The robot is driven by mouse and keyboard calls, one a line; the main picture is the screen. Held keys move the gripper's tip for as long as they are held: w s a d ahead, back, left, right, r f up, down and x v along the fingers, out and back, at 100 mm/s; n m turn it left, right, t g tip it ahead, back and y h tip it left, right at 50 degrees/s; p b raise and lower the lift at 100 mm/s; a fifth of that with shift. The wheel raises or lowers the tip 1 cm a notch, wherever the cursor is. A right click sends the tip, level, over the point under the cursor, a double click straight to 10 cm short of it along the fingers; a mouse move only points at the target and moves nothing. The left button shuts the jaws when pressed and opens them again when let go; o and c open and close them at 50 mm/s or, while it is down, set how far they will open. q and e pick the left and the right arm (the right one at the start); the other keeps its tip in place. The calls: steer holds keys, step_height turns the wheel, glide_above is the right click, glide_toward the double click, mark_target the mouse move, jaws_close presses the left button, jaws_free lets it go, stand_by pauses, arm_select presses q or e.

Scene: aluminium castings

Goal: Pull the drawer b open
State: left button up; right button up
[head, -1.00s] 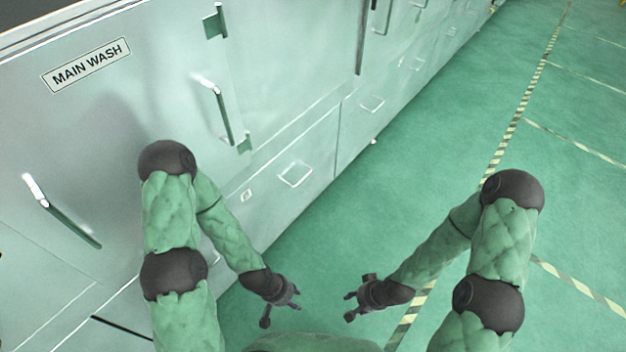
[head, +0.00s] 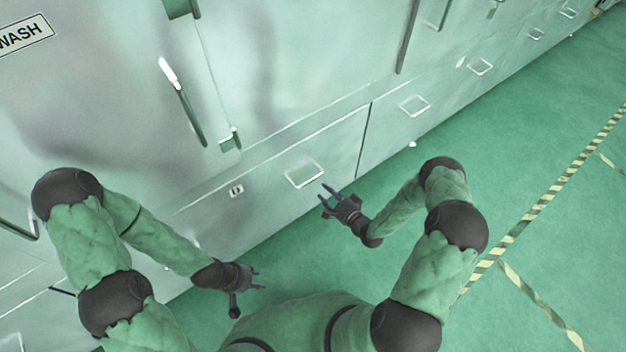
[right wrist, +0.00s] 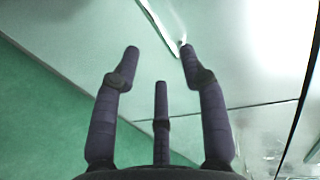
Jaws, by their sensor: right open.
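A low drawer front (head: 265,205) in the pale cabinet wall is shut flush. It carries a light loop handle (head: 304,174) and a small label (head: 236,190) whose letter I cannot read. My right gripper (head: 327,195) is open and empty, just right of and below the handle in the head view. In the right wrist view, its spread fingers (right wrist: 160,52) point at the cabinet, with a bright handle bar (right wrist: 162,28) just beyond the fingertips. I see no clear contact. My left gripper (head: 256,283) is empty with its fingers apart, lower left, away from the handle.
A door with a long vertical handle (head: 182,103) is above the drawer. More low fronts with loop handles (head: 414,106) run along the wall to the right. The green floor (head: 540,140) is clear, with a striped line (head: 545,200) across it.

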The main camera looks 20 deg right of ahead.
mark_target(313, 178)
steer(key=b+x, duration=0.3)
steer(key=x, duration=0.6)
steer(key=shift+w, duration=0.15)
jaws_close()
